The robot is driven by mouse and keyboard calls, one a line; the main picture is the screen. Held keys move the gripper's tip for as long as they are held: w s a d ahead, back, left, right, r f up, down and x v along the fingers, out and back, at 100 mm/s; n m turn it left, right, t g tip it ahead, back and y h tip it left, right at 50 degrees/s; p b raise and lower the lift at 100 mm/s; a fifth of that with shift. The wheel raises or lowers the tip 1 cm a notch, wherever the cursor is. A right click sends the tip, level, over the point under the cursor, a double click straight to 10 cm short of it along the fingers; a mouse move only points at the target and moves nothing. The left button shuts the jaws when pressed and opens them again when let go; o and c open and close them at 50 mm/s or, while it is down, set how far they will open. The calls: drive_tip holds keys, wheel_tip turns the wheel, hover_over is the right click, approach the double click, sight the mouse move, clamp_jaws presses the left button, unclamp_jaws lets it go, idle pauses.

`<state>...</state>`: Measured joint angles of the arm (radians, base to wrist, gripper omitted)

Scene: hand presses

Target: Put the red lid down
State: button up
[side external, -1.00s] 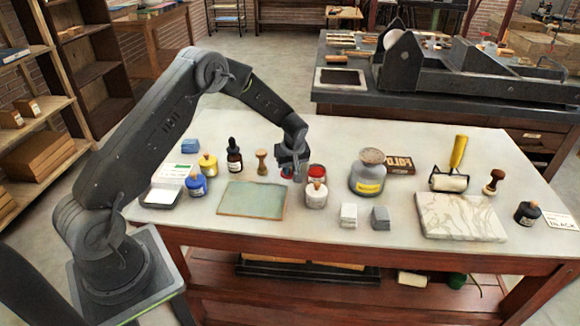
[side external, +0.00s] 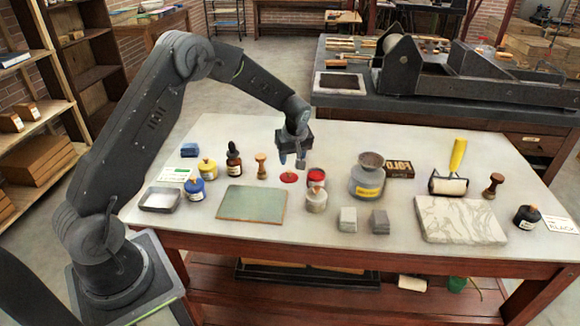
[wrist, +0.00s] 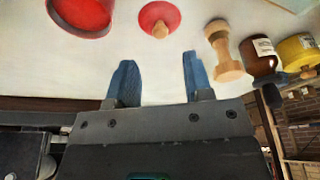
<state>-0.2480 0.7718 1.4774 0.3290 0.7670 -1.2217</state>
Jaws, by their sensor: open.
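The red lid (side external: 289,177) lies flat on the white tabletop, knob up, to the left of an open jar of red ink (side external: 316,176). The lid also shows at the top of the wrist view (wrist: 159,17), round with a small orange knob. My gripper (side external: 291,160) is above the lid, open and empty, with a gap between it and the lid. Its two blue fingers (wrist: 157,68) stand apart in the wrist view with nothing between them. The red jar is at the top left of the wrist view (wrist: 82,14).
A white-ink jar (side external: 316,199) stands just in front of the red jar. A wooden stamp handle (side external: 261,166) and a brown dropper bottle (side external: 234,161) stand left of the lid. A greenish plate (side external: 252,204) lies in front. A grey pot (side external: 367,178) stands to the right.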

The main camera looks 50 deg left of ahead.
drive_tip(key=s+d+r+m+t, duration=0.1)
drive_tip(key=s+d+r+m, duration=0.1)
drive_tip(key=s+d+r, duration=0.4)
drive_tip(key=s+d+r+m+t+h, duration=0.1)
drive_tip(key=s+r+m, duration=0.25)
drive_tip(key=r, duration=0.45)
drive_tip(key=s+d+r+m+t, duration=0.1)
drive_tip(key=s+d+r+m, duration=0.1)
drive_tip(key=s+d+r, duration=0.4)
drive_tip(key=s+d+r+m+h, duration=0.1)
drive_tip(key=s+d+m, duration=0.1)
drive_tip(key=s, duration=0.5)
drive_tip(key=s+d+r+m+t+h, duration=0.1)
drive_tip(key=s+m, duration=0.3)
drive_tip(key=s, duration=0.4)
drive_tip(key=shift+s+d+m+t, duration=0.2)
drive_tip(key=shift+d+m+t, duration=0.15)
drive_tip(key=shift+d, duration=0.2)
